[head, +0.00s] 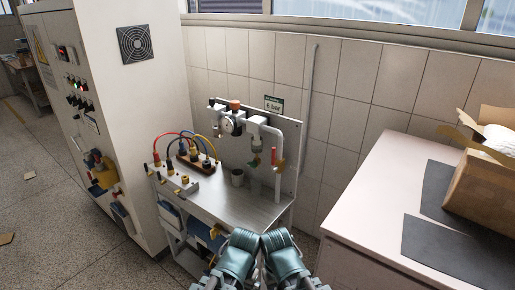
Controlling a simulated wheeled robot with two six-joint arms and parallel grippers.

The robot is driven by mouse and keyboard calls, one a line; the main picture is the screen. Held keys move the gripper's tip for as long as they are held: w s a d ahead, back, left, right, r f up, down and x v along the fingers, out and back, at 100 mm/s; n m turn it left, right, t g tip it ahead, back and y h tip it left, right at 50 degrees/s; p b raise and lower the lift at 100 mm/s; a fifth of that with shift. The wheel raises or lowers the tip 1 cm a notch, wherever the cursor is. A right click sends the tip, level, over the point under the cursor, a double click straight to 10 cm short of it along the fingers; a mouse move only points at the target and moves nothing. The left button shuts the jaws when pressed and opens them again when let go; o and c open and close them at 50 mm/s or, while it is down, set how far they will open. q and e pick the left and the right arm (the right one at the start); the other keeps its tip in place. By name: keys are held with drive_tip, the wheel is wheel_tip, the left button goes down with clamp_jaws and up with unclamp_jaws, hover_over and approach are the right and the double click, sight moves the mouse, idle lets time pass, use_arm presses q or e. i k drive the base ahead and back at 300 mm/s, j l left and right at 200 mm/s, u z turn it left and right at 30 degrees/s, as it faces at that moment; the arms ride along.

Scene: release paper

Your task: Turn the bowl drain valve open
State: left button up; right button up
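The air unit is mounted on a grey panel at the back of the metal bench, with a round gauge (228,125) and an orange-topped knob (235,105). A small bowl (256,145) hangs under its right part. My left gripper (240,246) and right gripper (281,248) are side by side at the bottom of the head view, in front of the bench and apart from the unit. Their finger openings cannot be made out.
A white pipe with a red-handled valve (274,157) stands right of the bowl. A cup (237,177) stands on the bench (235,208), left of and below the bowl. Cabled sockets (196,160) are at left. A white counter (365,215) with a cardboard box (480,185) is at right.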

sight(253, 164)
drive_tip(key=i+j+z, duration=0.15)
drive_tip(key=i+z, duration=0.2)
drive_tip(key=i+j+z, duration=0.25)
drive_tip(key=j, duration=0.2)
drive_tip(key=j+z, duration=0.25)
drive_tip(key=j, duration=0.2)
drive_tip(key=j+z, duration=0.3)
drive_tip(key=j, duration=0.15)
